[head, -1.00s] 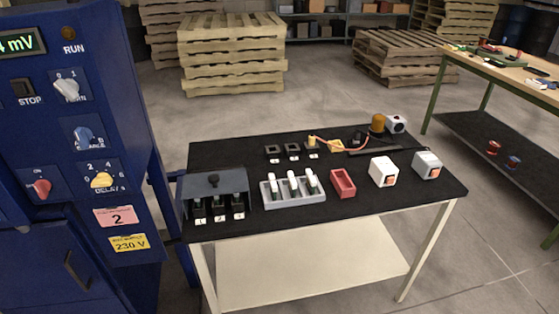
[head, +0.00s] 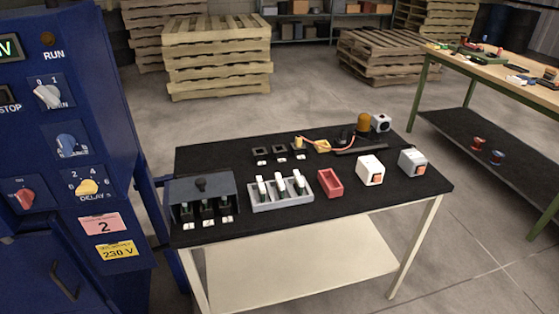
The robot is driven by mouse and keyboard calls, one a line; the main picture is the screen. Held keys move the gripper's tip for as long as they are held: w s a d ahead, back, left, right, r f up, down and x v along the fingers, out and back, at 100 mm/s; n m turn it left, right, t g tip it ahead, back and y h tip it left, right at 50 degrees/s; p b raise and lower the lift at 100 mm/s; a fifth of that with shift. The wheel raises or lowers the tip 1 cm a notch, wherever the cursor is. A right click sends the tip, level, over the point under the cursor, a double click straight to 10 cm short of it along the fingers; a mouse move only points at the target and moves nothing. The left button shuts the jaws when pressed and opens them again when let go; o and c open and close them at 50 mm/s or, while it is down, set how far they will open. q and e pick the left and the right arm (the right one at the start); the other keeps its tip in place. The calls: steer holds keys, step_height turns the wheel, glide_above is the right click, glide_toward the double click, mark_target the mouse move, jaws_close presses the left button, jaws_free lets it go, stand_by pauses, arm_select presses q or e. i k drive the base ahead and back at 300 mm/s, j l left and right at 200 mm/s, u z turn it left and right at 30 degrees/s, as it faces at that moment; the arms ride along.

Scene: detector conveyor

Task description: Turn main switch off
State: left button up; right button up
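The blue control cabinet (head: 110,130) fills the left of the head view. A red rotary knob (head: 23,197) sits on a small dark plate at its lower left, close to the picture's left edge. The lettering on its plate is too small to read surely, and I cannot tell its setting. Above and beside it are a white knob marked 0 and 1 (head: 47,95), a blue knob (head: 67,145) and a yellow DELAY knob (head: 88,187). Neither of my grippers is in view.
A black-topped table (head: 330,215) stands right of the cabinet. It holds a grey switch box (head: 205,187), a grey tray (head: 280,205) with white-topped pieces, a red bin (head: 330,183) and white boxes (head: 370,170). Pallets (head: 218,60) and a workbench (head: 490,75) stand behind on open floor.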

mark_target(26, 197)
steer(key=j+u, duration=0.1)
steer(key=u, duration=0.9)
steer(key=i+u, duration=0.1)
steer(key=u, duration=0.4)
